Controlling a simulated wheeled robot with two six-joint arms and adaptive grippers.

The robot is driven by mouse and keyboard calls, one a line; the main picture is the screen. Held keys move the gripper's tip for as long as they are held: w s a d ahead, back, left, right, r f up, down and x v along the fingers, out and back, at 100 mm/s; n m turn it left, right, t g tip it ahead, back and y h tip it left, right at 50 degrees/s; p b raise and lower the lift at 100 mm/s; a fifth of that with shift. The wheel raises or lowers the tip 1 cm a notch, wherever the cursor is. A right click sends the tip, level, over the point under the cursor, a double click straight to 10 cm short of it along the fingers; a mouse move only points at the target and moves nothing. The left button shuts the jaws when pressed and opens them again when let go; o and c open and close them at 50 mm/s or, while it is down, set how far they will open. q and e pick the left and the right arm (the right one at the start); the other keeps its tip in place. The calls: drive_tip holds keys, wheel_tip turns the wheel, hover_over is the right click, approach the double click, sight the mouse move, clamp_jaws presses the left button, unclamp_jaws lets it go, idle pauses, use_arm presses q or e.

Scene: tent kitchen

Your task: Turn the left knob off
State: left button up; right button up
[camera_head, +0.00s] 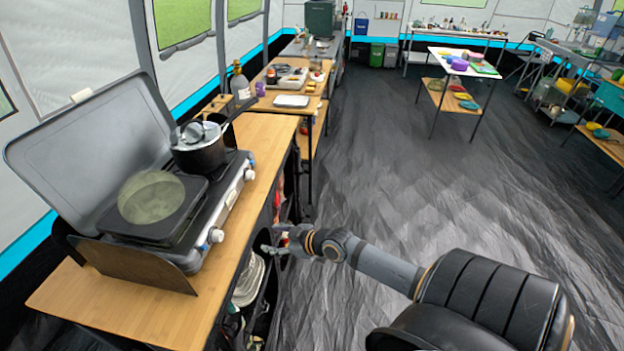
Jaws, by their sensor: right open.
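A grey camping stove (190,262) with its lid raised stands on a wooden counter. Its front panel faces right and bears two pale knobs. The nearer one, the left knob when facing the panel (216,236), and the farther, right knob (249,174) are both uncovered; their settings are too small to read. My right gripper (270,246) is open and empty beside the counter's right edge. It is to the right of the left knob and slightly lower in the picture, apart from it. My left gripper is out of view.
A pot with a lid (201,158) sits on the far burner, its handle pointing back right. A dark griddle (160,228) with a round greenish translucent piece (150,196) covers the near side. A bottle (240,85) stands behind. The dark floor (390,190) is open to the right.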

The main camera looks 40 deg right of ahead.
drive_tip(key=s+d+f+m+g+h+p, duration=0.1)
drive_tip(key=s+d+f+h, duration=0.1)
drive_tip(key=f, duration=0.6)
drive_tip(key=s+d+f+m+g+h+p, duration=0.1)
drive_tip(key=s+d+f+m, duration=0.1)
drive_tip(key=s+d+f, duration=0.2)
drive_tip(key=shift+d+f+m+g+h, duration=0.35)
drive_tip(key=shift+d+f, duration=0.95)
drive_tip(key=shift+f, duration=0.55)
drive_tip(key=s+f+m+g+h, duration=0.15)
drive_tip(key=s+f+g, duration=0.25)
drive_tip(key=s+f, duration=1.2)
drive_tip(key=s+a+f+g, duration=0.2)
drive_tip(key=s+a+f, duration=0.2)
drive_tip(key=s, duration=0.5)
drive_tip(key=s+a+f+g, duration=0.2)
drive_tip(key=s+a+f, duration=0.3)
drive_tip(key=s, duration=0.4)
drive_tip(key=shift+s+f+m+y, duration=0.15)
drive_tip(key=shift+f+m+y, duration=0.15)
drive_tip(key=shift+f, duration=0.05)
